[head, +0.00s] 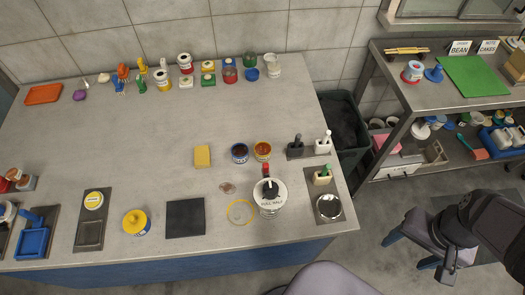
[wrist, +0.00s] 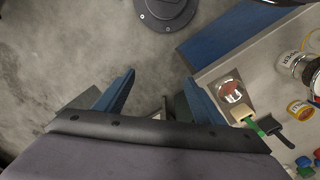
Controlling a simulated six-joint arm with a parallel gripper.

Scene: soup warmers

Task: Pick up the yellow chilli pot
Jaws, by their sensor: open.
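A short yellow pot with dark orange-red contents (head: 262,150) stands open on the table, right of a similar blue pot (head: 240,152). A yellow pot also shows at the right edge of the wrist view (wrist: 300,108). I cannot read any chilli label, so I cannot tell which is the chilli pot. My gripper (head: 408,252) is open and empty, out over the floor to the right of the table. Its blue fingers (wrist: 158,78) are spread in the wrist view with floor between them.
Brush holders (head: 310,148) and a tray with a shiny round dish (head: 328,207) line the right edge. Shelving (head: 440,95) is at the back right.

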